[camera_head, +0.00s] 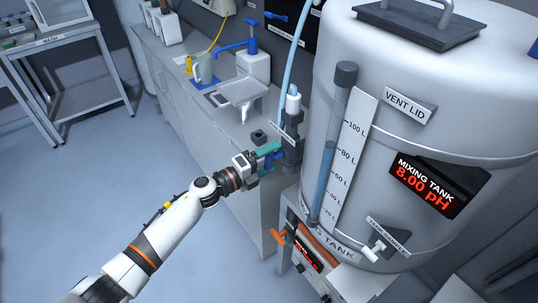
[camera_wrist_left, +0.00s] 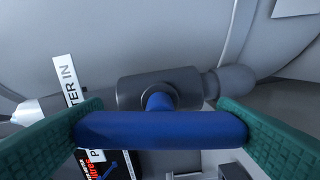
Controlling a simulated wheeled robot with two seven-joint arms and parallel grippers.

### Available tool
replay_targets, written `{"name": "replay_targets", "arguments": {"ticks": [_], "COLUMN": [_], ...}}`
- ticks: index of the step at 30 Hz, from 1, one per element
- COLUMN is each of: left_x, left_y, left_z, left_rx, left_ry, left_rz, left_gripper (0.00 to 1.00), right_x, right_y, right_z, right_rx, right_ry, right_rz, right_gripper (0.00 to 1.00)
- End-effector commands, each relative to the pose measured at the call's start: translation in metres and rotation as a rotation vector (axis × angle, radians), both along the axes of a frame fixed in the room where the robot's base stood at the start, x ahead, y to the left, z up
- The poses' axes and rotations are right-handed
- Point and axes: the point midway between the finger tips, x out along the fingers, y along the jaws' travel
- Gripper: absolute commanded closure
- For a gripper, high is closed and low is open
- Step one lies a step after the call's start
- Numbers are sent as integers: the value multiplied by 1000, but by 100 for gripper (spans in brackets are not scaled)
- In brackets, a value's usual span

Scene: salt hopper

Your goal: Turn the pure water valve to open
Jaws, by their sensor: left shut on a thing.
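The pure water valve has a blue bar handle (camera_wrist_left: 160,130) on a grey valve body (camera_wrist_left: 190,85) in the left wrist view. A partly hidden label ending "TER IN" (camera_wrist_left: 68,80) is on the pipe beside it. My left gripper (camera_head: 268,157) reaches the valve at the left side of the mixing tank in the head view. Its green pads sit at both ends of the blue handle in the wrist view, and it is shut on the handle. In the head view the gripper hides much of the handle. My right gripper is not in view.
The white mixing tank (camera_head: 460,85) with an 8.00 pH display (camera_head: 437,187) stands at the right. A clear level tube (camera_head: 332,140) runs beside its scale. An orange handle (camera_head: 278,237) sits below.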

Motion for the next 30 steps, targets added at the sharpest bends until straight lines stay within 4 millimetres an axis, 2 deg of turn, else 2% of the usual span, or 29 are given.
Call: {"name": "replay_targets", "arguments": {"ticks": [9, 25, 26, 29, 30], "left_x": [1, 1, 1, 0, 0], "left_y": [1, 1, 1, 1, 1], "left_z": [1, 0, 0, 0, 0], "left_rx": [-71, -83, -83, -83, -83], "left_ry": [98, 116, 116, 116, 115], "left_rz": [2, 2, 2, 2, 2], "left_gripper": [41, 41, 17, 0, 0], "right_x": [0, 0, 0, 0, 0], "right_y": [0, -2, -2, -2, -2], "right_z": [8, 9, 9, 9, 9], "right_rx": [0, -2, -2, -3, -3], "right_ry": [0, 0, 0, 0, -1], "right_rz": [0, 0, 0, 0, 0], "right_gripper": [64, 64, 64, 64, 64]}}
